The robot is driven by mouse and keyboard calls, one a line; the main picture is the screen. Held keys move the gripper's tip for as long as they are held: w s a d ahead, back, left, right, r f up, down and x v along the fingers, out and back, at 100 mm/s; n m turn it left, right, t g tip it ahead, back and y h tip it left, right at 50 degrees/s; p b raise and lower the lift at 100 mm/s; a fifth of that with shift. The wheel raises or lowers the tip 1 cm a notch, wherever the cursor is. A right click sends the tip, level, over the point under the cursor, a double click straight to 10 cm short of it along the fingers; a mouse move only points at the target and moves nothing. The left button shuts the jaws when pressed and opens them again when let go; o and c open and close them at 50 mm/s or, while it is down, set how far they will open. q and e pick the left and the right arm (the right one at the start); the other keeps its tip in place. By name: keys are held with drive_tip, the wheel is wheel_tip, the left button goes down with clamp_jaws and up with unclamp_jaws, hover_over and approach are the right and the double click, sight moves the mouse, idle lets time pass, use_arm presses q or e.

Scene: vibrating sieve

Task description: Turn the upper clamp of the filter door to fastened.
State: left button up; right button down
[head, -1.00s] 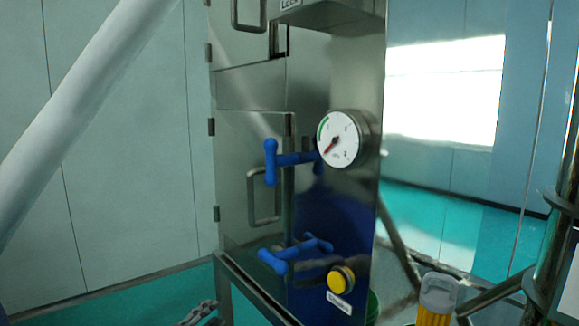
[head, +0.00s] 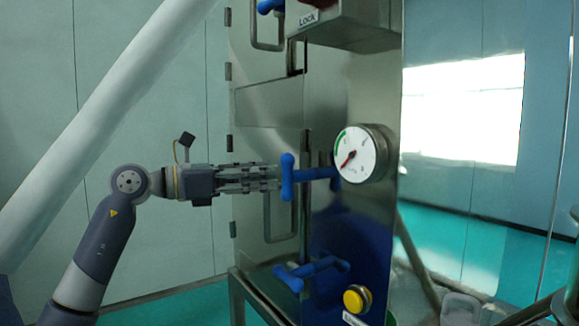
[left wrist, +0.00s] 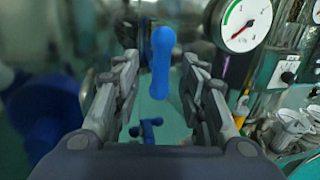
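The upper clamp (head: 288,177) of the lower cabinet door is a blue T-handle with its crossbar upright. It also shows in the left wrist view (left wrist: 161,62). The lower clamp (head: 289,278) is another blue handle, its crossbar tilted; it appears small in the left wrist view (left wrist: 148,130). My left gripper (head: 276,178) comes in level from the left, its fingertips close beside the upper clamp's crossbar. In the left wrist view its fingers are spread, with the crossbar between them and a gap on each side. My right gripper is out of view.
A round white gauge (head: 358,154) sits just right of the upper clamp. A yellow button (head: 356,299) is below it. The door's metal pull handle (head: 281,222) is under my left gripper. A box marked "Lock" (head: 345,22) juts out above.

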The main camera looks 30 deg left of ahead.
sight(287, 173)
use_arm(q)
drive_tip(key=shift+p+x, duration=1.15)
drive_tip(key=shift+x, duration=1.95)
drive_tip(key=shift+d, duration=0.1)
drive_tip(key=shift+s, duration=0.1)
drive_tip(key=shift+c, duration=0.6)
clamp_jaws()
